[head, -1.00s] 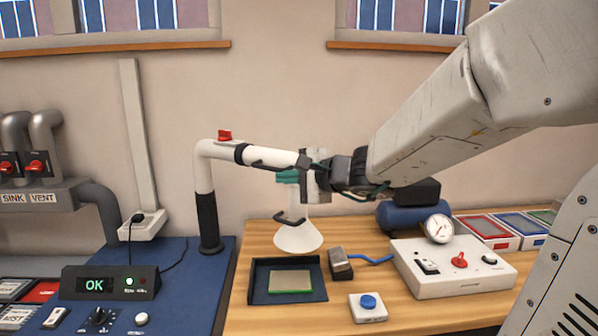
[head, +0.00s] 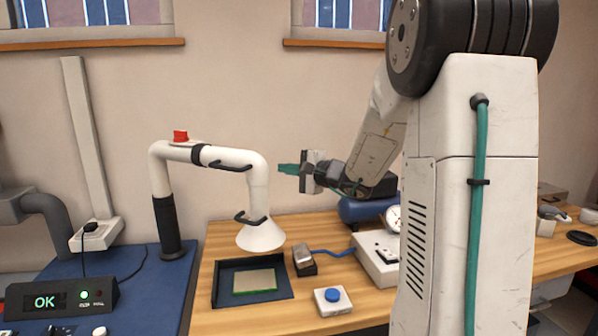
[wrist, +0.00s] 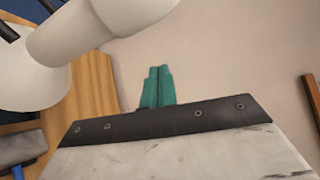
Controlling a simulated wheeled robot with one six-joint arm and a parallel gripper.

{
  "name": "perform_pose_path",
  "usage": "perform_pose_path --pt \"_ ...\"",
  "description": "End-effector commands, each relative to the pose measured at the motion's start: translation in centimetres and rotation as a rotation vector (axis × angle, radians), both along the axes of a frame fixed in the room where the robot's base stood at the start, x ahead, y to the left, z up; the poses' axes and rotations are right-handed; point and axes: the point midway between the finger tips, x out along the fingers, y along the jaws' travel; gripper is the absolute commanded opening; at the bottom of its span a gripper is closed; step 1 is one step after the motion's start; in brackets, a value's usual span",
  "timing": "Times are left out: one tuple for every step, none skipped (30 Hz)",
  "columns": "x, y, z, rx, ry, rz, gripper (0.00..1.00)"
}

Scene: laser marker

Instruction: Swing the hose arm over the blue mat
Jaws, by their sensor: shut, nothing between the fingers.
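The white hose arm (head: 228,157) rises from a black post (head: 169,225) on the blue mat (head: 140,294). It reaches right and bends down to a white cone hood (head: 260,237). The hood hangs over the wooden tabletop, behind the dark tray, to the right of the mat. Dark handles (head: 250,219) sit on the hose. My gripper (head: 281,169), with teal fingers, is shut and empty just right of the hose's downward section, with a small gap showing. In the wrist view the teal fingers (wrist: 157,84) are together, and the white hose (wrist: 75,32) fills the upper left.
A dark tray (head: 223,299) with a green-edged plate lies in front of the hood. An OK display (head: 45,301) sits on the mat.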

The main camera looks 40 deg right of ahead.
Motion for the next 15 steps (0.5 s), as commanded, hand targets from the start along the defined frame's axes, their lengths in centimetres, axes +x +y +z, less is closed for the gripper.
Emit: perform_pose_path --pt "1.1 0.6 -0.1 0.001 0.000 0.005 0.00" --pt "1.7 0.7 -0.2 0.001 0.001 0.004 0.00" --pt "2.5 1.0 -0.2 0.000 0.001 0.004 0.00" --pt "3.1 1.2 -0.3 0.000 0.001 0.004 0.00" --pt "3.6 1.3 -0.3 0.000 0.000 0.004 0.00" --pt "2.7 2.0 0.1 -0.001 -0.002 0.002 0.00" --pt "2.4 2.3 0.2 -0.001 -0.002 0.002 0.00" --pt "2.1 2.7 0.2 -0.002 -0.001 0.002 0.00" --pt "1.8 3.1 0.3 -0.002 -0.001 0.002 0.00" --pt "1.6 3.4 0.4 -0.002 -0.001 0.002 0.00" --pt "1.4 3.6 0.4 -0.001 -0.001 0.002 0.00" --pt "1.2 3.8 0.5 -0.001 0.000 0.001 0.00" --pt "1.1 3.9 0.5 -0.001 0.001 0.000 0.00" --pt "1.0 4.0 0.5 0.000 0.000 0.000 0.00" --pt "0.9 4.1 0.5 0.000 0.000 0.000 0.00"
